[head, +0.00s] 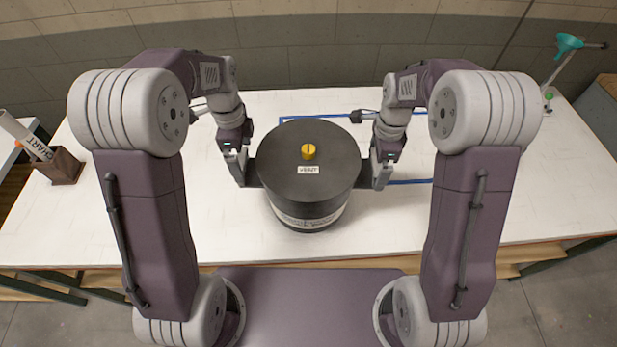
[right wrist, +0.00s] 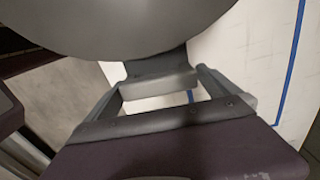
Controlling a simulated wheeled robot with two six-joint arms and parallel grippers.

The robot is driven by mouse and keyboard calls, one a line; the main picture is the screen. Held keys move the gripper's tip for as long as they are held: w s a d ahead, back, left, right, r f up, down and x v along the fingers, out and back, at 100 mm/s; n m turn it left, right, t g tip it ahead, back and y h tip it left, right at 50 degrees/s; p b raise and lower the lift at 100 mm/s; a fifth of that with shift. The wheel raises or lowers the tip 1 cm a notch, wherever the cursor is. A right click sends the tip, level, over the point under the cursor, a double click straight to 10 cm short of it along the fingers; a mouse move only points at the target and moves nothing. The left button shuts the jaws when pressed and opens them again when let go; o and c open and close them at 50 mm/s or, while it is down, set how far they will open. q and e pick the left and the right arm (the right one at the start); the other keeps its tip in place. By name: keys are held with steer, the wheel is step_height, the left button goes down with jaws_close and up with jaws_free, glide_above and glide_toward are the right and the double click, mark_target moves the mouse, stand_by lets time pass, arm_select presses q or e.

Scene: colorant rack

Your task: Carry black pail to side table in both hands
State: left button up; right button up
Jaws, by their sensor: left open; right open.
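The black pail (head: 310,205) stands upright on the white table, with a yellow cap and a "VENT" label on its lid. A dark handle juts from each side. My left gripper (head: 242,172) is open at the pail's left handle. My right gripper (head: 382,172) is open at the right handle. In the right wrist view the right gripper's fingers (right wrist: 160,95) stand apart, with the handle (right wrist: 155,68) reaching in between them below the pail (right wrist: 120,25). The jaws' exact fit around the left handle is too small to tell. I cannot tell which surface is the side table.
The white table (head: 540,200) has a blue outline (head: 410,182) behind and right of the pail. A brown holder (head: 62,167) with a "CHART" tube is at far left. A teal funnel (head: 568,43) on a stand is at back right. The tabletop beside the pail is mostly clear.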

mark_target(243, 161)
arm_select(q)
steer(key=shift+s+f, duration=0.2)
steer(key=shift+f, duration=1)
arm_select(e)
step_height(243, 161, down, 2)
steer(key=shift+s+f, duration=0.15)
arm_select(q)
steer(key=shift+w+f, duration=0.15)
steer(key=shift+f, duration=0.35)
arm_select(e)
steer(key=shift+f, duration=0.55)
arm_select(q)
steer(key=c, duration=0.4)
arm_select(e)
steer(key=c, duration=0.4)
arm_select(q)
steer(key=c, duration=1.4)
arm_select(e)
steer(key=shift+r, duration=0.1)
steer(key=c, duration=1.4)
arm_select(q)
steer(key=shift+r, duration=0.1)
